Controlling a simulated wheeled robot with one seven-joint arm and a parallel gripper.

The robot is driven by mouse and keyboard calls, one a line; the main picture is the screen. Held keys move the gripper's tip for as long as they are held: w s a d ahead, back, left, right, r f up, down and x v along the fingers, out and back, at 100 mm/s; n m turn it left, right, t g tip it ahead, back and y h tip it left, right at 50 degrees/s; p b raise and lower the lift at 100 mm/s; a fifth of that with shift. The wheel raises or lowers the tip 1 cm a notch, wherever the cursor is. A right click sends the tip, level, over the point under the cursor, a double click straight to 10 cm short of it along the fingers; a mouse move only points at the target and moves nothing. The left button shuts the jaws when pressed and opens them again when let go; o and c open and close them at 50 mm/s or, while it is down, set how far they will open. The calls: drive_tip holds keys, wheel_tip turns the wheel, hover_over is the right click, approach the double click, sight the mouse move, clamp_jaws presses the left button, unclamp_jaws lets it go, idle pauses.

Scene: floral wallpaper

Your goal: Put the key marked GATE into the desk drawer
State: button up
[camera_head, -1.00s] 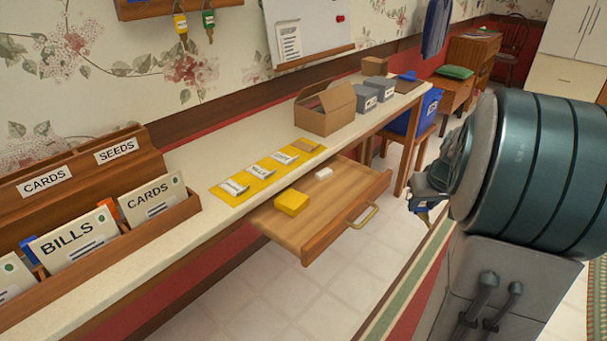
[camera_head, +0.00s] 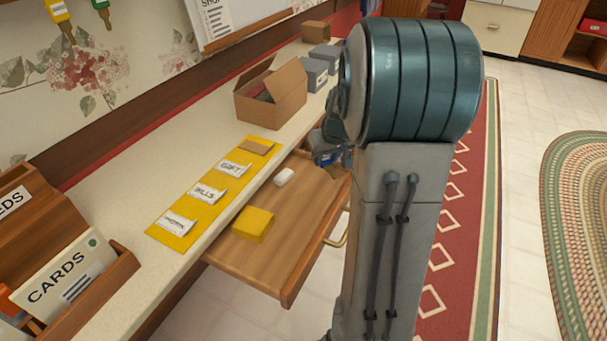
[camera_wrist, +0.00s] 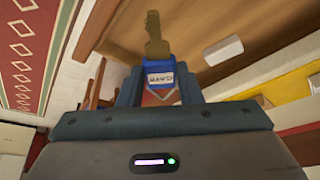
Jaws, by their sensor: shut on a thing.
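My gripper (camera_wrist: 160,92) is shut on a key (camera_wrist: 154,38) with a blue tag (camera_wrist: 160,78). The key's bit points away from the fingers. The tag's white label is upside down and too small to read surely. In the head view my gripper (camera_head: 326,150) is partly hidden behind my arm, at the far right end of the open desk drawer (camera_head: 272,245). The wrist view shows drawer wood (camera_wrist: 190,35) beyond the key, apparently below it.
The desk top (camera_head: 130,195) carries a yellow mat (camera_head: 182,238) with labelled packets, an open cardboard box (camera_head: 285,95), grey boxes (camera_head: 312,73) and a card rack (camera_head: 75,320). A yellow-tagged key (camera_head: 57,10) and a green-tagged key (camera_head: 102,8) hang on the wall.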

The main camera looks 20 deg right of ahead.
sight(308, 178)
drive_tip(key=w+a+f, duration=0.2)
drive_tip(key=w+a, duration=0.1)
drive_tip(key=shift+w+a+f, duration=0.1)
drive_tip(key=shift+w+f, duration=0.05)
drive_tip(key=shift+f, duration=0.25)
drive_tip(key=shift+f+b, duration=0.4)
drive_tip(key=shift+f, duration=1.6)
drive_tip(key=shift+f, duration=0.15)
drive_tip(key=o, duration=1)
drive_tip(key=shift+c, duration=0.2)
